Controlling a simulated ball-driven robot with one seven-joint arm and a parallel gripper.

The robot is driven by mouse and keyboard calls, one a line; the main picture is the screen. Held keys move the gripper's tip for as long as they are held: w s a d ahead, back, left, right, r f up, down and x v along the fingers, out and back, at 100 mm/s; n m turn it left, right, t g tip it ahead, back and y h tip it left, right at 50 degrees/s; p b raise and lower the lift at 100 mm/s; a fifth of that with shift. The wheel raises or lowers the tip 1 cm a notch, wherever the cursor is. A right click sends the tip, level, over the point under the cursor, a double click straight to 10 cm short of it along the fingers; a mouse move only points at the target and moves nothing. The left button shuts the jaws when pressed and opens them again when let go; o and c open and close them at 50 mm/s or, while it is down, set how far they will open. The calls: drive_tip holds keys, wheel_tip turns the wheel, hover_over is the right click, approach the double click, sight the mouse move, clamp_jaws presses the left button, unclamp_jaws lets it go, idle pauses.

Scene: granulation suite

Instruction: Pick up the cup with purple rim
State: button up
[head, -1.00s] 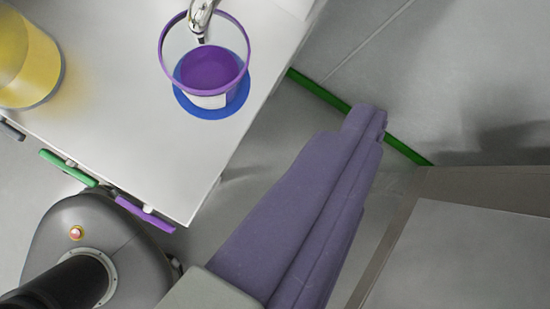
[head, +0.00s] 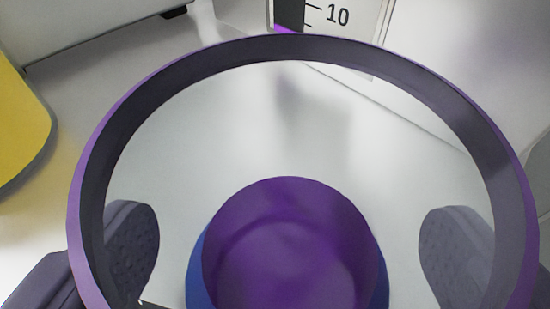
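The cup with purple rim (head: 300,48) fills most of the head view. It has a clear wall and a purple bottom or contents (head: 288,250), and stands upright on a blue disc (head: 196,270), which is mostly hidden behind it. My gripper (head: 288,255) is open, with one dark purple-grey finger at the left side of the cup and one at the right, below the rim. Both fingertips show through the clear wall. I cannot tell whether they touch the cup.
A yellow container (head: 18,130) stands at the left edge. A white panel marked 10 (head: 340,18) is behind the cup at the top. A grey block (head: 90,25) is at the upper left. The pale tabletop (head: 130,85) is clear between them.

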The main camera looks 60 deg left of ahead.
drive_tip(key=shift+w+a+f, duration=0.15)
drive_tip(key=shift+w+a, duration=0.1)
drive_tip(key=shift+a, duration=0.05)
drive_tip(key=c, duration=1.8)
drive_tip(key=shift+c, duration=0.2)
drive_tip(key=shift+r+p, duration=0.3)
drive_tip(key=shift+r, duration=0.1)
drive_tip(key=s+d+p, duration=0.2)
drive_tip(key=s+d, duration=0.1)
drive_tip(key=d, duration=0.2)
drive_tip(key=s+d+p, duration=0.2)
drive_tip(key=s+d, duration=0.1)
drive_tip(key=d, duration=0.2)
drive_tip(key=s+d+p, duration=0.1)
drive_tip(key=s+d, duration=0.2)
drive_tip(key=d, duration=0.3)
drive_tip(key=shift+r+p, duration=0.35)
drive_tip(key=shift+p, duration=0.05)
